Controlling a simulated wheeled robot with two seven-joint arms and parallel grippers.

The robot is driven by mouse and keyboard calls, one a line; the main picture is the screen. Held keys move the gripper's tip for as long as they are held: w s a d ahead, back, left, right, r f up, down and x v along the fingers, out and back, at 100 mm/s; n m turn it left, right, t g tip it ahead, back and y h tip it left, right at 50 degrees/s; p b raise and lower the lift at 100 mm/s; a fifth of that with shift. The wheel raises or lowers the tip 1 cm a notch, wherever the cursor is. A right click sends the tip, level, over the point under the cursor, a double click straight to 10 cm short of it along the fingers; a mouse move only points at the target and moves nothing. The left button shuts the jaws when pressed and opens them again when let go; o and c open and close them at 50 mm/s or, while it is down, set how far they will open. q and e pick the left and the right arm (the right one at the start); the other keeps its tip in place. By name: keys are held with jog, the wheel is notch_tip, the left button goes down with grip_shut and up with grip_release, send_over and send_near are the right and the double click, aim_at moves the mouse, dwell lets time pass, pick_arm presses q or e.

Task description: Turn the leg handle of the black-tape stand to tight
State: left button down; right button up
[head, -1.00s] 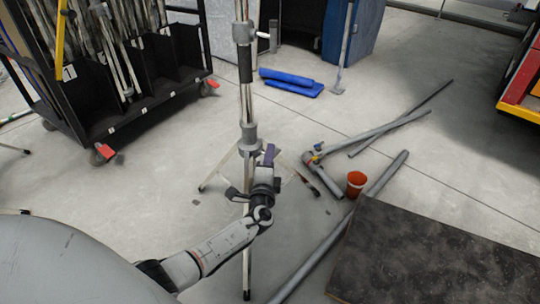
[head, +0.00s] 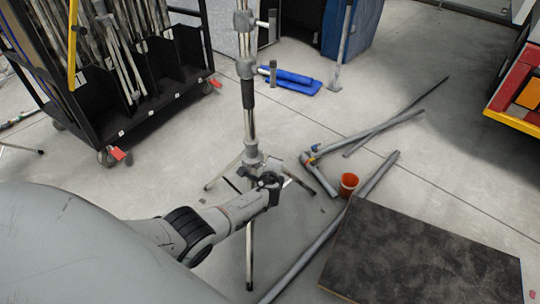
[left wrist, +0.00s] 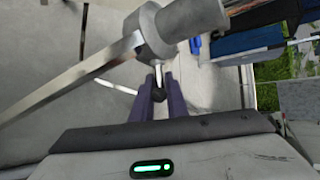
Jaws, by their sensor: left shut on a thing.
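The black-tape stand (head: 248,120) stands upright in the middle of the head view, with a dark tape band (head: 247,95) around its pole. Its grey leg collar (head: 252,155) sits low, above spread legs. My left gripper (head: 268,178) is at the collar, at its front right. In the left wrist view the leg handle (left wrist: 158,80), a thin pale rod with a dark knob, comes out of the collar (left wrist: 165,30). The purple fingers (left wrist: 158,98) are shut on the handle near its knob. The arm partly hides the collar and legs in the head view. My right gripper is not in view.
A black cart (head: 160,95) with several poles stands at the upper left. Grey pipes (head: 325,225), an orange cup (head: 348,184) and a dark board (head: 420,250) lie to the right. Blue pads (head: 290,80) lie behind the stand.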

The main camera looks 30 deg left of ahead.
pick_arm(q)
jog(key=shift+w+r+g+p, duration=0.15)
jog(key=shift+g+p, duration=0.25)
jog(key=shift+g, duration=0.5)
jog(key=shift+f+m+g+h+b, duration=0.35)
jog(key=shift+m+g+b, duration=0.25)
jog(key=shift+g+b, duration=0.6)
jog(key=g+b, duration=0.3)
jog(key=b, duration=0.3)
jog(key=shift+f+m+b, duration=0.2)
jog(key=shift+m+b, duration=0.15)
jog(key=shift+m, duration=0.05)
jog(key=g+b, duration=0.1)
jog(key=b, duration=0.2)
jog(key=shift+b, duration=0.35)
jog(key=shift+s+r+g+b, duration=0.3)
jog(key=shift+r+g+b, duration=0.1)
jog(key=shift+b, duration=0.65)
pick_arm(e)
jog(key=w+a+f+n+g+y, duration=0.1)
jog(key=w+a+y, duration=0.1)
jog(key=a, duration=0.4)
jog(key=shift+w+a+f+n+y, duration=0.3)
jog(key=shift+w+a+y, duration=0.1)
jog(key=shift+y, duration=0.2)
pick_arm(q)
jog(key=c, duration=1.7)
grip_release()
jog(key=shift+o, duration=0.3)
